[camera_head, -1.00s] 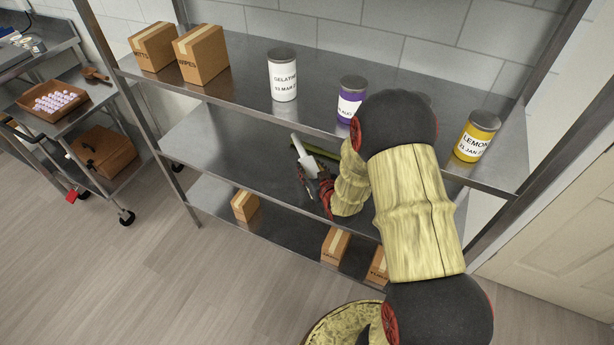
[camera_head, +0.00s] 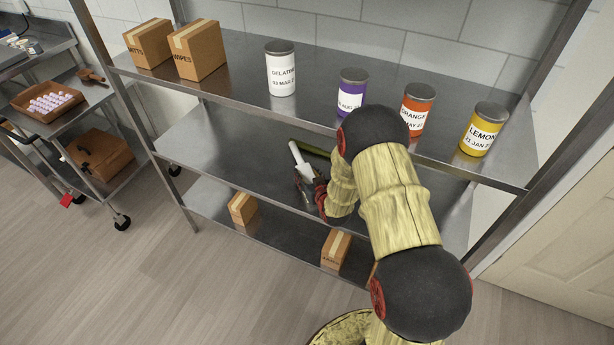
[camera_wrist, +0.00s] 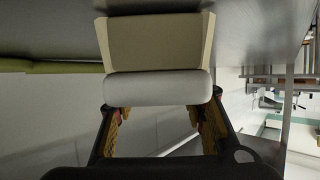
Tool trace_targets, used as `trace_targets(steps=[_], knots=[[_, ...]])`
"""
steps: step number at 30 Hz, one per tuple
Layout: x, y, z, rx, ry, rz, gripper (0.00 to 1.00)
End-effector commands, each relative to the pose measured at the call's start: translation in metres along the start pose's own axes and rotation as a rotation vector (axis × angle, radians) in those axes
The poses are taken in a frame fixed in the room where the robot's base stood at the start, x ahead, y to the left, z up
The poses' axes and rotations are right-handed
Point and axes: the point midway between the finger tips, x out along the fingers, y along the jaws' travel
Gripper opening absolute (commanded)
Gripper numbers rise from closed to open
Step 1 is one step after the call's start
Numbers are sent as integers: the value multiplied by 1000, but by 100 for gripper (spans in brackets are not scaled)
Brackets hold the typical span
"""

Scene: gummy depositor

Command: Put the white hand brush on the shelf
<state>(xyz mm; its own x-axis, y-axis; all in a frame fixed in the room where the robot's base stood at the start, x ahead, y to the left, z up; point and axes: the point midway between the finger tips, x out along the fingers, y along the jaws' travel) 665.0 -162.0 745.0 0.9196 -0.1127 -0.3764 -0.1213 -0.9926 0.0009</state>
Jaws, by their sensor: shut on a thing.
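The white hand brush (camera_head: 300,160) is over the middle shelf (camera_head: 225,145) of the metal rack, its pale handle pointing up and back in the head view. My gripper (camera_head: 307,188) is shut on it at its near end, partly hidden by my arm. In the wrist view the brush (camera_wrist: 158,88) spans the space just beyond the fingers (camera_wrist: 158,112), with a white rounded part nearest and a beige part behind. I cannot tell whether the brush touches the shelf.
A green thing (camera_head: 312,148) lies on the middle shelf close behind the brush. The top shelf holds white (camera_head: 281,70), purple (camera_head: 351,92), orange (camera_head: 416,108) and yellow (camera_head: 484,130) cans above my arm. Small boxes (camera_head: 242,208) stand on the bottom shelf. The middle shelf's left part is clear.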

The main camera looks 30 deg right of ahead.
Motion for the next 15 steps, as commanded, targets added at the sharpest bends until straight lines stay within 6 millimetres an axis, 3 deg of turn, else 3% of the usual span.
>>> trace_targets(steps=[5,6,15], knots=[[1,0,3,0,1,0,2],[1,0,3,0,-1,0,43],[1,0,3,0,-1,0,60]])
